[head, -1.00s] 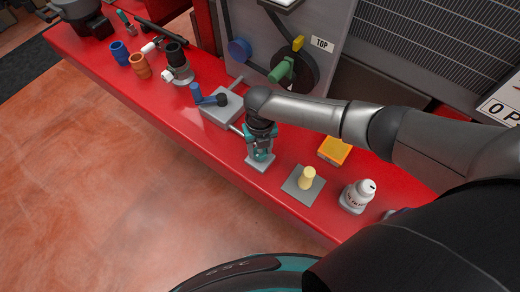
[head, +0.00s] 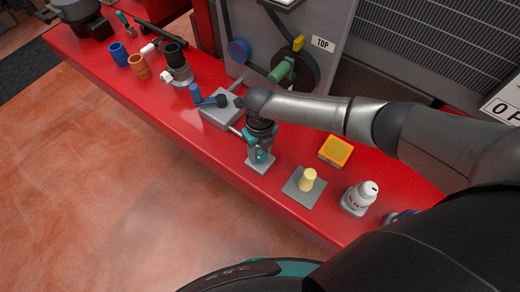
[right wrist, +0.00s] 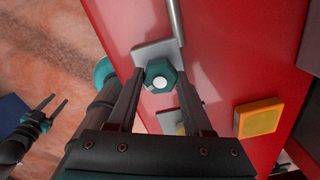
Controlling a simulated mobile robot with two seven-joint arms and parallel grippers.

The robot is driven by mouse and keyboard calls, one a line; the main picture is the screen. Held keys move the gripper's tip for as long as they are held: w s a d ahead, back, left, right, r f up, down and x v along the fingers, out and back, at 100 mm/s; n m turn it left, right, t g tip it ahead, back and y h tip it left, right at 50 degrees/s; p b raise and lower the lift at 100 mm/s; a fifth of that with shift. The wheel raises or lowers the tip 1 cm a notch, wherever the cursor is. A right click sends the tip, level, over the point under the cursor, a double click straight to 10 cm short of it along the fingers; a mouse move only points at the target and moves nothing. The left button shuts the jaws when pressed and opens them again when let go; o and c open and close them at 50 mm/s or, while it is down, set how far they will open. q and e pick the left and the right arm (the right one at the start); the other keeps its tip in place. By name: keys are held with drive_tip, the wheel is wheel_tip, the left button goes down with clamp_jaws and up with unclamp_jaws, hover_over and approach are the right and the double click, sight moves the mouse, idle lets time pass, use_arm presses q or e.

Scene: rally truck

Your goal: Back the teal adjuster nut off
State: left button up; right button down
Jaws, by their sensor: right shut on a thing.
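The teal adjuster nut (right wrist: 160,75) is a hexagon with a pale round centre, on a small grey base plate (right wrist: 149,52). My right gripper (right wrist: 161,78) points down over the bench with a finger on either side of the nut, shut on it. In the head view my right gripper (head: 260,157) stands over the base plate (head: 261,168) and largely hides the nut. My left gripper (right wrist: 46,109) shows small at the left of the right wrist view, its fingers apart and empty, away from the bench.
A grey block with a blue-handled crank (head: 206,97) is left of my right gripper on the red bench (head: 150,92).

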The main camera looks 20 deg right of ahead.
sight(260, 154)
drive_tip(key=shift+s+f, duration=0.2)
drive_tip(key=shift+s, duration=0.05)
drive_tip(key=c, duration=0.7)
unclamp_jaws()
drive_tip(key=o, duration=0.4)
drive_tip(key=shift+w+r, duration=0.1)
drive_tip(key=shift+w, duration=0.1)
drive_tip(key=shift+r, duration=0.15)
drive_tip(key=shift+w+r, duration=0.1)
drive_tip(key=shift+r, duration=0.25)
wheel_tip(260, 154, up, 14)
drive_tip(key=shift+r+p, duration=0.15)
drive_tip(key=shift+p, duration=0.25)
